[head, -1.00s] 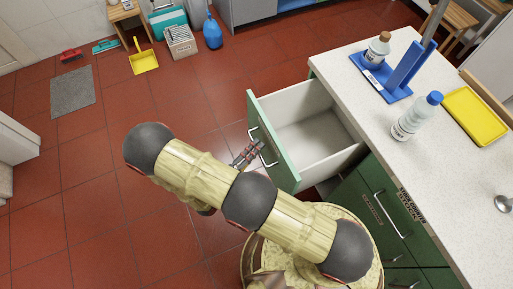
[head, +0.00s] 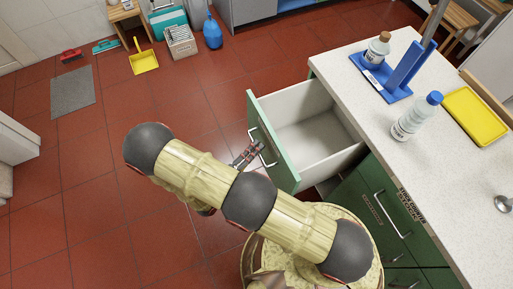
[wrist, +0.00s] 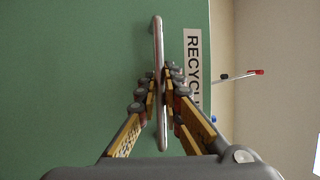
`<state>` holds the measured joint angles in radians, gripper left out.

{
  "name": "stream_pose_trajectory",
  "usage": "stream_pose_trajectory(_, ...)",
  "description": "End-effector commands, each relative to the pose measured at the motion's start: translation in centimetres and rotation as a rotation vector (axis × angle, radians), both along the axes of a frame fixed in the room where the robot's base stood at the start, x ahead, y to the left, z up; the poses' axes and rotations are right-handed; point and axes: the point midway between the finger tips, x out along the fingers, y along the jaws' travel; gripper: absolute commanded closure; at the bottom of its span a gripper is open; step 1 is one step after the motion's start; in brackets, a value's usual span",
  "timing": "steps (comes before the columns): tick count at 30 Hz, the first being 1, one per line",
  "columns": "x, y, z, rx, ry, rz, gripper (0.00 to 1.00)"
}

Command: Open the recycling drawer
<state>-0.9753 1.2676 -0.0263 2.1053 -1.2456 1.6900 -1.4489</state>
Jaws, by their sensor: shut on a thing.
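The recycling drawer (head: 275,147) has a green front and a white inside, and it stands well out from the counter. Its inside looks empty in the head view. In the wrist view the green front (wrist: 80,80) fills the left and middle, with a label reading "RECYCL" (wrist: 193,65). The drawer's metal handle (wrist: 158,40) runs up and down in that view. My gripper (wrist: 162,88) has its fingers on both sides of the handle and is shut on it. In the head view my gripper (head: 250,152) is at the handle, with my arm partly hiding the area below.
The white counter (head: 430,165) holds a clear bottle with a blue cap (head: 415,118), a brown-capped bottle (head: 377,50), a blue stand (head: 400,75) and a yellow tray (head: 474,115). Green drawers (head: 375,215) lie below.

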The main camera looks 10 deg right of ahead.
Motion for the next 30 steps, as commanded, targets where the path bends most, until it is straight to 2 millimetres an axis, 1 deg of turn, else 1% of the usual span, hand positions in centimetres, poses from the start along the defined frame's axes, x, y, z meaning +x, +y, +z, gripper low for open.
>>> stream_pose_trajectory(2,-0.2,0.6,-0.1,0.001,0.002,0.002,1.00)
stream_pose_trajectory(9,-1.5,5.3,-0.1,0.004,0.000,0.004,1.00)
stream_pose_trajectory(12,-1.9,6.6,-0.1,0.003,0.001,0.002,1.00)
stream_pose_trajectory(15,-2.1,7.1,-0.2,0.001,0.004,0.001,1.00)
stream_pose_trajectory(23,-2.1,7.1,-0.2,0.000,0.004,-0.001,1.00)
stream_pose_trajectory(24,-2.1,7.1,-0.2,0.000,0.004,-0.001,0.90)
stream_pose_trajectory(30,-2.1,7.1,-0.1,0.000,0.003,-0.001,0.79)
